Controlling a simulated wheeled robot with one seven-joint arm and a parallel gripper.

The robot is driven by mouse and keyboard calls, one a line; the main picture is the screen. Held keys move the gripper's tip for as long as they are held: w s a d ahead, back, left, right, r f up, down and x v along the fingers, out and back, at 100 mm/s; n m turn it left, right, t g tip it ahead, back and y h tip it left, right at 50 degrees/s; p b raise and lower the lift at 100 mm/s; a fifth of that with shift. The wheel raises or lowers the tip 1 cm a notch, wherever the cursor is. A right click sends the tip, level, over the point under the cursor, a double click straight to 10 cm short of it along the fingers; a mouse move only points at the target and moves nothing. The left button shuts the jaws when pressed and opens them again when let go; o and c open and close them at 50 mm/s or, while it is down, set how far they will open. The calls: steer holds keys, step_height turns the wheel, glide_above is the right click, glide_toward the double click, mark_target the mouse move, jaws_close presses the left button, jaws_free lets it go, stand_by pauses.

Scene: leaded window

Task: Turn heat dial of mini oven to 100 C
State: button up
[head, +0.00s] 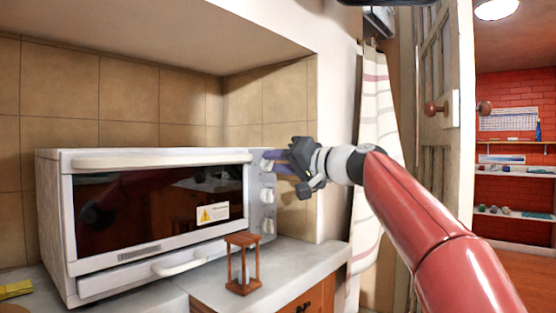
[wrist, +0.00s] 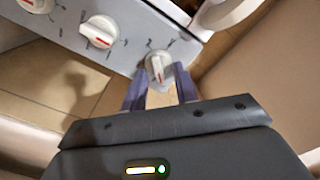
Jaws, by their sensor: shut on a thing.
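The white mini oven (head: 160,158) stands on the counter at the left, its door closed. Its control panel on the right side carries a column of three white dials. My gripper (head: 278,162) reaches in from the right at the top dial (head: 266,165). In the wrist view the two purple fingers (wrist: 160,88) are on either side of this end dial (wrist: 158,66), shut on it. A red line shows on the dial's face. The middle dial (wrist: 100,32) and bottom dial (wrist: 36,4) are free. The markings around the dials are too small to read.
A small brown wooden frame-like stand (head: 243,264) stands on the counter (head: 310,256) in front of the oven's right end. The oven's door handle (head: 160,160) runs along the top. A curtain (head: 376,130) hangs to the right of my gripper. A tiled wall is behind.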

steer(key=m, duration=0.2)
steer(key=m+p, duration=0.1)
steer(key=m, duration=0.1)
steer(key=shift+w+d+f+m, duration=0.1)
steer(key=shift+f+m, duration=0.05)
steer(key=shift+m, duration=0.25)
stand_by(0.4)
steer(key=o, duration=1)
steer(key=shift+c, duration=0.2)
steer(key=b+v, duration=0.2)
steer(key=v, duration=0.5)
steer(key=shift+s+d+b, duration=0.25)
steer(key=shift+d+b, duration=0.05)
steer(key=shift+d, duration=0.05)
steer(key=shift+f, duration=0.1)
